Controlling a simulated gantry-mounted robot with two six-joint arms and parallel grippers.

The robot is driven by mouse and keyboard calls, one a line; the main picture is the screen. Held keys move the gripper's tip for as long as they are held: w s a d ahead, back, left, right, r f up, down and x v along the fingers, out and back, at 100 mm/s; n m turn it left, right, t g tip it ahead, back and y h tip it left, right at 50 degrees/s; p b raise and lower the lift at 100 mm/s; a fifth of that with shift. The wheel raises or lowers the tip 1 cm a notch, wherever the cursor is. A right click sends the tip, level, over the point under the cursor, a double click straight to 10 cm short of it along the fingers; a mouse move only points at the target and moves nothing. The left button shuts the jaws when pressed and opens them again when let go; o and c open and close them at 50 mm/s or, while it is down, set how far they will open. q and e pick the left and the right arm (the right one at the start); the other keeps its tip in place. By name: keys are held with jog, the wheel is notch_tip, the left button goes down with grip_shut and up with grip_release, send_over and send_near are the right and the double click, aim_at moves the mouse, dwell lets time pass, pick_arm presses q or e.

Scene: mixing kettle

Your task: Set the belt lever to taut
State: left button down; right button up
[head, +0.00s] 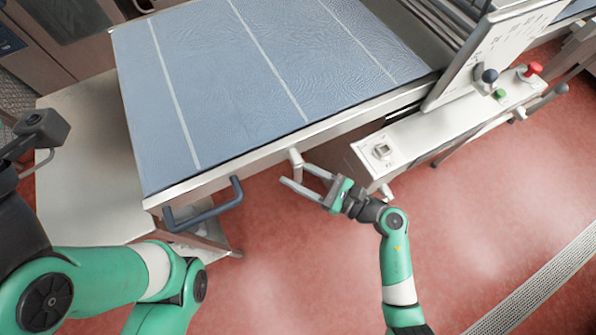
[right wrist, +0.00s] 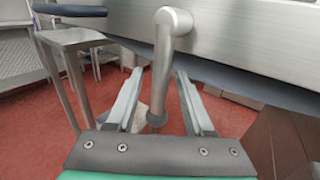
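The belt lever (head: 296,158) is a short bent metal handle on the front rail of the blue belt table. In the right wrist view the lever (right wrist: 164,65) hangs down from its pivot on the steel rail, its lower end dark. My right gripper (head: 297,176) is open just in front of the rail. In the right wrist view its two fingers (right wrist: 158,88) stand on either side of the lever, with a visible gap on each side.
A blue-grey handle (head: 205,208) sticks out from the table's front left. A control box (head: 400,150) with a switch, knobs and buttons runs along the right, below a tilted white panel (head: 490,50). The red floor (head: 280,270) around my right arm is clear.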

grip_shut()
dwell(1.2)
